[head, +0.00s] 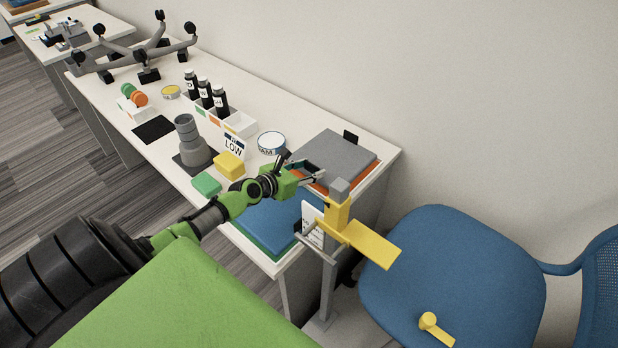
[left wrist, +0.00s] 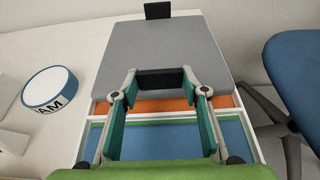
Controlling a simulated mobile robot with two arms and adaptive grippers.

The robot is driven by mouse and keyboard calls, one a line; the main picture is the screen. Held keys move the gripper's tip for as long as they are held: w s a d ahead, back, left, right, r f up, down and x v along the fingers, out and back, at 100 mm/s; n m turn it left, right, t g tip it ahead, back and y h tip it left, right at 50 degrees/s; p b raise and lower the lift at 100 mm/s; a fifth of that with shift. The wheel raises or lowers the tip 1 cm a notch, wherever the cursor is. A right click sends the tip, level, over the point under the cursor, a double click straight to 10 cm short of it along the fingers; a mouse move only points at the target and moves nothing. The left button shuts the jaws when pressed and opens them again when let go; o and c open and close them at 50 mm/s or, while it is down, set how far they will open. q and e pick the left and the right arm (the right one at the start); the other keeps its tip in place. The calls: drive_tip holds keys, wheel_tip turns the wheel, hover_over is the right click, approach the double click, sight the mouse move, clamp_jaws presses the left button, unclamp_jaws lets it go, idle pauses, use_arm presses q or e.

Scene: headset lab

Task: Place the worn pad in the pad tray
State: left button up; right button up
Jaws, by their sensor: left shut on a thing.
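A flat grey pad (head: 340,155) with black tabs lies level at the far right end of the table; it seems to be the worn pad. It fills the upper middle of the left wrist view (left wrist: 168,48). My left gripper (head: 312,172) is shut on its near black tab, between the two fingertips in the left wrist view (left wrist: 162,80). Beneath the pad show an orange layer (left wrist: 150,106) and white rims (left wrist: 98,115), seemingly the pad tray. I cannot tell whether the pad rests on it or hangs just above. My right gripper is not in view.
Blue pads (head: 275,222) lie at the near table edge. A yellow bracket (head: 345,225) stands by the corner, close to my left gripper. A round tin (head: 271,142), a yellow block (head: 229,165) and a green block (head: 206,184) are left of it. A blue chair (head: 450,265) stands right.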

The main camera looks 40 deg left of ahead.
use_arm(q)
drive_tip(key=shift+f, duration=0.85)
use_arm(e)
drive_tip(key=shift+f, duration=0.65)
use_arm(q)
drive_tip(key=shift+f+b, duration=0.1)
drive_tip(key=shift+b, duration=0.25)
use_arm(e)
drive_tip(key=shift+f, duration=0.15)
use_arm(q)
drive_tip(key=o, duration=1.1)
drive_tip(key=shift+f, duration=0.1)
